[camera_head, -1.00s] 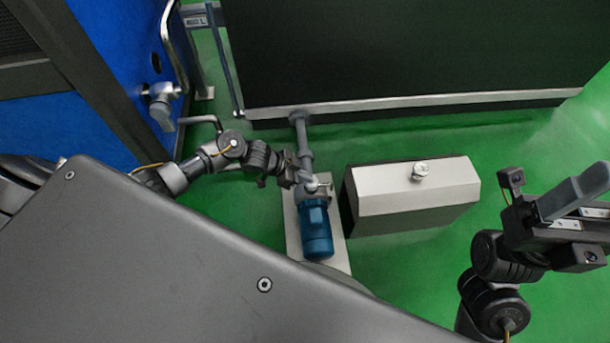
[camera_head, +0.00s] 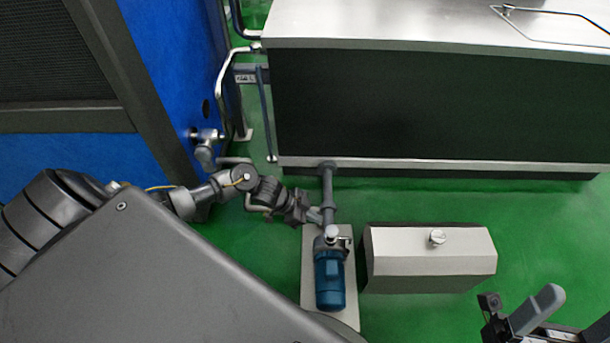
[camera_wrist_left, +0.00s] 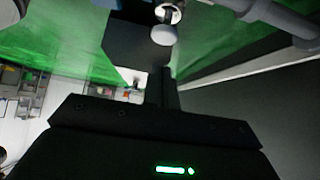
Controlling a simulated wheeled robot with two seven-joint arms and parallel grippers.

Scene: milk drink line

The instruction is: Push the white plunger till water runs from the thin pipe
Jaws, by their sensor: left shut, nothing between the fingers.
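The white plunger (camera_head: 332,232) shows as a small round white knob at the top end of a blue pump motor (camera_head: 329,280). In the left wrist view the white knob (camera_wrist_left: 163,35) is close by the fingers, near the top of the picture. My left gripper (camera_head: 314,214) is shut and empty, just up and left of the knob in the head view. I cannot tell whether it touches the knob. My right gripper (camera_head: 555,318) is partly cut off at the lower right, and its jaws cannot be judged. I cannot surely single out the thin pipe, and no running water is visible.
The pump stands on a pale base plate (camera_head: 316,250). A grey vertical pipe (camera_head: 327,192) runs up to a large steel-topped tank (camera_head: 430,110). A metal box with a cap (camera_head: 430,265) stands to the right. A blue cabinet (camera_head: 175,60) is at left. Green floor (camera_head: 550,215) is clear at right.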

